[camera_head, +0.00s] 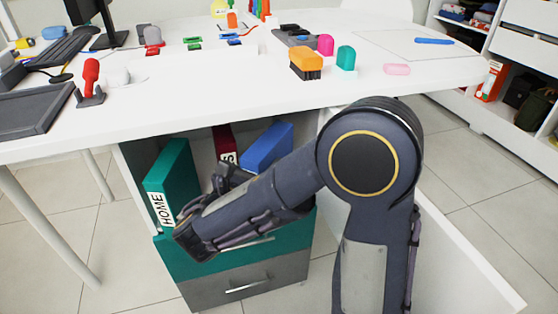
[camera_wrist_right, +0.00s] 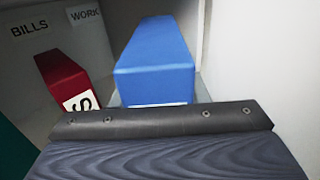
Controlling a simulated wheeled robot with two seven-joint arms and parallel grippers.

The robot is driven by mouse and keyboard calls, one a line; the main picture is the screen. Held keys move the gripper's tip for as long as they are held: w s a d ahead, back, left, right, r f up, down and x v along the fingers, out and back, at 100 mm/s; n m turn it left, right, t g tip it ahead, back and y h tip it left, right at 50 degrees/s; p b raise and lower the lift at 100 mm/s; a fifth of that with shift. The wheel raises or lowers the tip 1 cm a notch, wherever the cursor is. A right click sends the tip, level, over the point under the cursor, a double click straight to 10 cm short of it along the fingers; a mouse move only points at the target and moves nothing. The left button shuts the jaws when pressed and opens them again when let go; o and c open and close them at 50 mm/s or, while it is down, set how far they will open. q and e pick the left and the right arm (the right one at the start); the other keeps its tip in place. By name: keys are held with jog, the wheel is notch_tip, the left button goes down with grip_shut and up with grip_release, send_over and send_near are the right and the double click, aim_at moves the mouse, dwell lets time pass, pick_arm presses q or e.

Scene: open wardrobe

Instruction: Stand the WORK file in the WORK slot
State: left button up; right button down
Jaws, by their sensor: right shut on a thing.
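The blue file (camera_head: 268,147) leans to the right in the open drawer compartment under the desk. In the right wrist view the blue file (camera_wrist_right: 155,65) is straight ahead, square to my gripper, with only the top edge of a white label showing. Its lettering is hidden. My right gripper (camera_head: 232,176) is shut on the blue file's near end; my own arm hides the contact. The WORK slot label (camera_wrist_right: 85,15) is on the back wall, left of the blue file. My left gripper is not in view.
A red file (camera_head: 223,138) stands left of the blue one, near the BILLS label (camera_wrist_right: 29,28). A green HOME file (camera_head: 173,180) stands at the far left. The white desk top (camera_head: 210,85) overhangs the compartment. A white wall (camera_wrist_right: 262,70) is close on the right.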

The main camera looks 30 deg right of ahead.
jog(key=b+x, duration=0.1)
jog(key=x, duration=0.6)
jog(key=shift+d, duration=0.1)
jog(key=f+b, duration=0.2)
jog(key=f, duration=0.1)
jog(key=shift+w+d+f+b, duration=0.2)
jog(key=shift+b, duration=0.1)
jog(key=shift+f, duration=0.1)
jog(key=shift+f, duration=0.15)
jog(key=c, duration=0.8)
grip_release()
